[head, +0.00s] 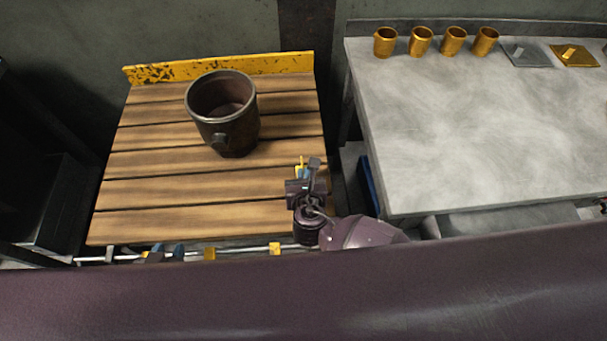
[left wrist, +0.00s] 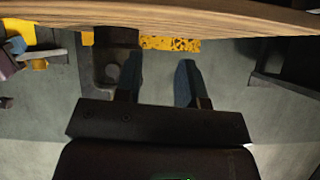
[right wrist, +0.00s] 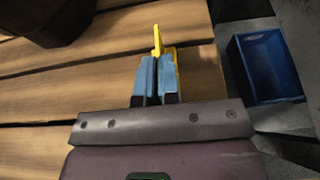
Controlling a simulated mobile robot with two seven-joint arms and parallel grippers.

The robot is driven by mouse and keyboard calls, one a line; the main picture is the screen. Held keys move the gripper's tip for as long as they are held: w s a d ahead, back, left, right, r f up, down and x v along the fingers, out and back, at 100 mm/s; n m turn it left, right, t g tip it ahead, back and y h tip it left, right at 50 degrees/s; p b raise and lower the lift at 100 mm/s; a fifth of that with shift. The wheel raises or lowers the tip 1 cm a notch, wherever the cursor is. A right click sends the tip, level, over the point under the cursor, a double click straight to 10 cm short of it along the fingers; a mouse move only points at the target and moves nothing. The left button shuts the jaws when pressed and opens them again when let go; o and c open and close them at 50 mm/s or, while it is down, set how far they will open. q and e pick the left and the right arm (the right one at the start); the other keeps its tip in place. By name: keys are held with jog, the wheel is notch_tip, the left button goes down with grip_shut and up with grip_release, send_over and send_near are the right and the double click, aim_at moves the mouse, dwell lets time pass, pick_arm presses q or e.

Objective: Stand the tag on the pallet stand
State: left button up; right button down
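The yellow tag (right wrist: 157,40) is held between the blue fingers of my right gripper (right wrist: 156,75), which is shut on it. Its upper end sticks out past the fingertips; the fingers hide the rest. In the head view the tag (head: 299,165) and right gripper (head: 305,175) are over the front right part of the pallet stand (head: 155,192), a slatted wooden top. I cannot tell whether the tag touches the boards. My left gripper (left wrist: 158,82) is open and empty, with blue fingers apart. In the head view it is low at the stand's front left edge.
A dark metal pot (head: 235,135) stands on the pallet stand towards the back, before a worn yellow back strip (head: 220,67). A bar with yellow blocks (head: 209,254) runs along the front edge. A grey table (head: 470,130) with several brass cups is right. A blue bin (right wrist: 265,65) stands below.

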jog(key=c, duration=1.3)
grip_release()
jog(key=shift+f, duration=0.1)
jog(key=shift+c, duration=0.2)
jog(key=shift+s+r, duration=0.1)
jog(key=shift+r, duration=0.15)
jog(key=p+v, duration=0.2)
jog(key=v, duration=0.8)
jog(key=shift+s+r, duration=0.2)
jog(key=shift+s, duration=0.1)
jog(key=shift+s+r, duration=0.15)
jog(key=shift+s, duration=0.3)
